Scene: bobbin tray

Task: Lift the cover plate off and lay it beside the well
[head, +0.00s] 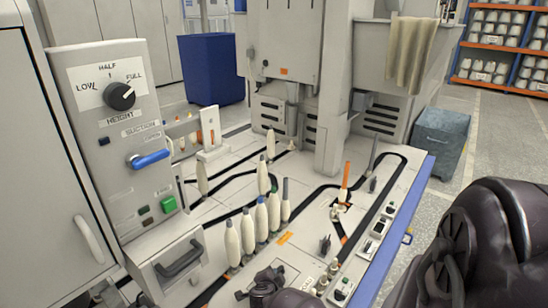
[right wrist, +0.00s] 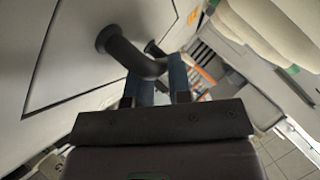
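The cover plate (right wrist: 72,55) shows in the right wrist view as a pale panel with a thin dark outline and a black bent handle (right wrist: 128,52). My right gripper (right wrist: 154,84) is at the handle; its two dark fingers stand apart, with part of the handle bar between or just beyond their tips. I cannot tell whether they touch it. In the head view, dark parts of my arm at the bottom edge hide most of the plate area and the handle. The well is not visible. My left gripper is not in view.
A row of cream bobbins (head: 261,218) stands close behind the plate area. A control panel (head: 107,120) with a knob and a blue lever is at the left. Switches (head: 377,228) line the table's right edge. A grey bin (head: 437,140) stands on the floor beyond.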

